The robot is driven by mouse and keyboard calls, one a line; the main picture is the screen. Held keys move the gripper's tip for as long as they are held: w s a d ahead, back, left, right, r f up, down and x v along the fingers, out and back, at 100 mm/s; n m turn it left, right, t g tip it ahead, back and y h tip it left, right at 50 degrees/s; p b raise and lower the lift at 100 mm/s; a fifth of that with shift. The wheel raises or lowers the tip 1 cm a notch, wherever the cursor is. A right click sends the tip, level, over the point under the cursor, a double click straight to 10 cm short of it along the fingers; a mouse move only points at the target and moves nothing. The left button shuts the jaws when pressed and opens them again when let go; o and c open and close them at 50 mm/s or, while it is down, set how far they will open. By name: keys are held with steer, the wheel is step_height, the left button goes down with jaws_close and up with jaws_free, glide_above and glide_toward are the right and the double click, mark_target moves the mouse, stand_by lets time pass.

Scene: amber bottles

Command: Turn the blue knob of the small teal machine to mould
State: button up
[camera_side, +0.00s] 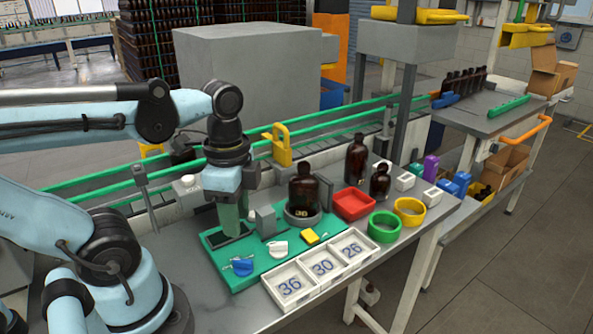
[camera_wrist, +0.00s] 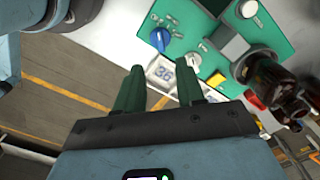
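The small teal machine (camera_side: 259,273) lies on the grey table, and its teal plate (camera_wrist: 183,42) is at the top of the wrist view. The blue knob (camera_side: 242,266) sits near its front left corner; in the wrist view the blue knob (camera_wrist: 160,39) is beyond the fingers. Markings beside the knob are too small to read. A white knob (camera_side: 278,248) sits to its right. My gripper (camera_side: 231,230) points down over the plate's back left part, behind the blue knob and apart from it. In the wrist view my gripper (camera_wrist: 159,76) has its green fingers apart, with nothing held.
A brown bottle (camera_side: 303,188) stands in a round grey holder at the machine's back. A white tray (camera_side: 322,267) numbered 36, 30 and 26 lies along its front. A red tray (camera_side: 353,204), green ring (camera_side: 384,227) and yellow ring (camera_side: 409,212) are to the right.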

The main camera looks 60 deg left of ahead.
mark_target(242, 260)
steer(key=shift+f, duration=5)
jaws_close()
